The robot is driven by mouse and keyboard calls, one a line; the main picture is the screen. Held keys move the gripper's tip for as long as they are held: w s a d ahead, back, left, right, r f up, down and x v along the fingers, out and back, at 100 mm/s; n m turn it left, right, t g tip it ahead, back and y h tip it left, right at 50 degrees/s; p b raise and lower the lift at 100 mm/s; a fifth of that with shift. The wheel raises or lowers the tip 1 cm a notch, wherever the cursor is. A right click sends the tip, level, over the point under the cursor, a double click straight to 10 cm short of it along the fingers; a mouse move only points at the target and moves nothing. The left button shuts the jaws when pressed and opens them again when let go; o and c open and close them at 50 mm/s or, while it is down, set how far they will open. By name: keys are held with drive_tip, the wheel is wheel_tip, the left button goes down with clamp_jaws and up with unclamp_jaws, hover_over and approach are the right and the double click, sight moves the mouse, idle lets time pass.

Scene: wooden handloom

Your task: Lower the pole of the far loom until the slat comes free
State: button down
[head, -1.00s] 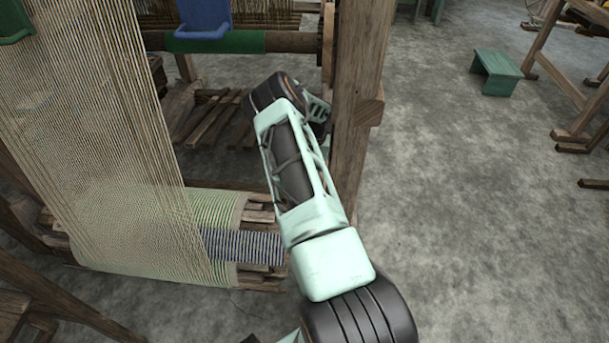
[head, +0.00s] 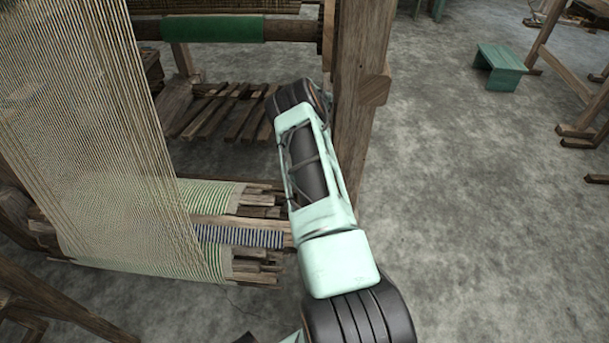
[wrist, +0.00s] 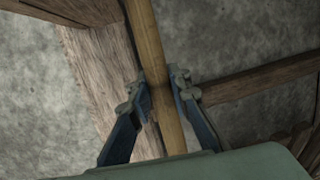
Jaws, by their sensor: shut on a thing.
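In the wrist view my gripper (wrist: 158,90) is shut on a slim, light-brown pole (wrist: 147,40), one blue-grey finger on each side. The pole runs from the top edge down between the fingers to my gripper's body. In the head view my gripper is hidden, and my arm reaches up beside a thick wooden loom post (head: 359,110). I cannot tell which piece is the slat. The loom behind has a beam with a green wrap (head: 212,29).
Pale warp threads (head: 90,120) hang at the left, above a striped cloth roll (head: 238,236) with wooden pieces. Wooden treadles (head: 215,112) lie behind my arm. A green stool (head: 500,66) stands on open floor at the right. A wooden timber (wrist: 97,85) runs close left of the pole.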

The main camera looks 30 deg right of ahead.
idle(0.4)
drive_tip(key=c, duration=1.8)
unclamp_jaws()
drive_tip(key=shift+o, duration=0.2)
drive_tip(key=shift+r, duration=0.1)
drive_tip(key=v, duration=0.3)
drive_tip(key=a+v, duration=0.1)
drive_tip(key=v, duration=0.2)
drive_tip(key=a+v, duration=0.1)
drive_tip(key=v, duration=0.2)
drive_tip(key=shift+s+a+r, duration=0.1)
drive_tip(key=shift+r, duration=0.45)
drive_tip(key=shift+a, duration=0.1)
